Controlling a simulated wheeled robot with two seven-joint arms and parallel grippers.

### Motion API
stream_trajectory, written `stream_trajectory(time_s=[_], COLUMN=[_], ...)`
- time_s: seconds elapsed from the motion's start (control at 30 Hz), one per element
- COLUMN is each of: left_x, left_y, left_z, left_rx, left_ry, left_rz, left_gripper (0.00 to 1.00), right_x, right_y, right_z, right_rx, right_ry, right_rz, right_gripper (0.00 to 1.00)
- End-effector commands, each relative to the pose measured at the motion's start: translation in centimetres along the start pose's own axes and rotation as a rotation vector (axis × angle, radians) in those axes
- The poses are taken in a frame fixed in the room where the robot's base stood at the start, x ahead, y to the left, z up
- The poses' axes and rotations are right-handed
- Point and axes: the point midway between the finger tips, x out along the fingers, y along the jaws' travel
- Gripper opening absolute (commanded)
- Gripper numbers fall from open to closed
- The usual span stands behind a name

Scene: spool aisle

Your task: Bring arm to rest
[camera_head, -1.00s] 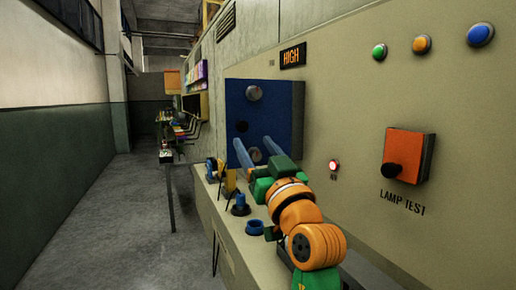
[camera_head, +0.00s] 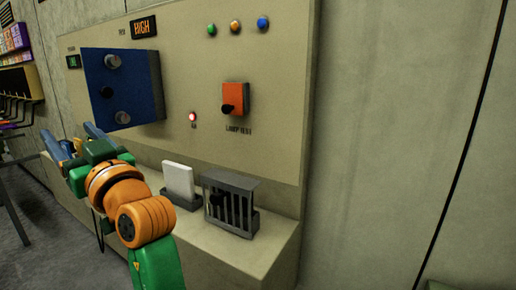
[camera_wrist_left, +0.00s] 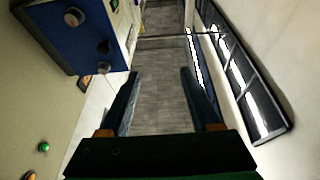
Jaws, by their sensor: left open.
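My left arm, orange and green, comes in at the lower left of the head view. Its gripper (camera_head: 80,138) has two blue fingers and stands in front of the panel, below and left of the blue box (camera_head: 138,88) with round knobs. In the left wrist view the two fingers (camera_wrist_left: 158,100) are apart with nothing between them, and grey floor shows beyond. The blue box (camera_wrist_left: 84,37) is at the upper left there, beside the fingers. My right gripper is in neither view.
The beige panel carries an orange lamp test box (camera_head: 235,97), a lit red lamp (camera_head: 192,117) and a "HIGH" display (camera_head: 143,27). On the ledge (camera_head: 250,253) below stand a white plate (camera_head: 179,180) in a dark holder and a dark slatted rack (camera_head: 231,204).

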Motion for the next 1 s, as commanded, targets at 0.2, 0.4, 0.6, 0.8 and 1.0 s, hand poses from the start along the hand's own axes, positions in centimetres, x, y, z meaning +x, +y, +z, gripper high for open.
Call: stream_trajectory(time_s=[0.2,0.4,0.6,0.8,1.0], left_x=[-0.6,-2.5,-7.6,-18.8,-29.1], left_y=[0.8,1.4,1.4,-1.3,-5.5], left_z=[5.2,12.6,23.0,34.2,38.8], left_rx=[0.029,0.080,0.178,0.343,0.470], left_ry=[-0.096,-0.244,-0.477,-0.825,-1.101], left_rz=[0.055,0.149,0.324,0.623,0.879], left_gripper=[0.64,0.64,0.64,0.64,0.64], right_x=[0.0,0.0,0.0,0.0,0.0], right_y=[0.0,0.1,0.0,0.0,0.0], right_z=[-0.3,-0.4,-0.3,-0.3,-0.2], right_rx=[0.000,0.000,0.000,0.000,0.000], right_ry=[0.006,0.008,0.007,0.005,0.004], right_rz=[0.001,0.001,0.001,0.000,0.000], right_gripper=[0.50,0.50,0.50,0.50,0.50])
